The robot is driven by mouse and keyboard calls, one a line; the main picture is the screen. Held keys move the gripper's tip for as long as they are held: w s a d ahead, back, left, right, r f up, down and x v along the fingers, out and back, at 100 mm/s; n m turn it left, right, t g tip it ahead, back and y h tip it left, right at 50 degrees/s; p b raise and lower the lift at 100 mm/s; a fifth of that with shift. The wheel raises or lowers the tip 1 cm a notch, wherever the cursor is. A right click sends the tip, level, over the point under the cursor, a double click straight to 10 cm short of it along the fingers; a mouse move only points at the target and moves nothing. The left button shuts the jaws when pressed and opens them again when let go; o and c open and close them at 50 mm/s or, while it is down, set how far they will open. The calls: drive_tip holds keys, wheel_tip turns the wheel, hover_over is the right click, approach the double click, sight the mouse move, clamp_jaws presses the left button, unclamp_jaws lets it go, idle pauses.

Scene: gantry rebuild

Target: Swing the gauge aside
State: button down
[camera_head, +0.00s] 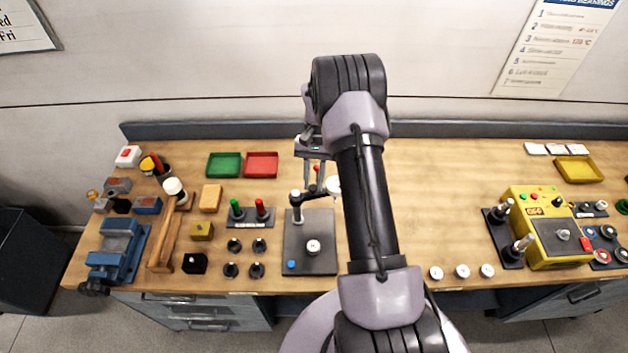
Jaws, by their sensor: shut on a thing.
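The gauge (333,186), a pale round dial partly hidden behind my arm, sits at the right end of a dark swing arm (311,194). The swing arm runs from a silver post (296,208) on the back left of a dark grey base plate (322,245). A small red-topped handle (316,168) stands up from the swing arm. My gripper (316,180) points down over it, shut on the handle, one finger on each side. The plate also bears a round silver piece (313,247) and a blue button (291,264). The gauge's right side is hidden.
Green (224,165) and red (262,165) trays lie behind left. A block with green and red handles (250,215) stands left of the plate. A blue vise (118,250) is far left, a yellow control box (549,229) right.

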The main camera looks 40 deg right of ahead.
drive_tip(key=c, duration=1.5)
unclamp_jaws()
drive_tip(key=shift+o, duration=0.2)
drive_tip(key=p+v, duration=0.2)
drive_tip(key=v, duration=1.5)
drive_tip(key=shift+r, duration=0.25)
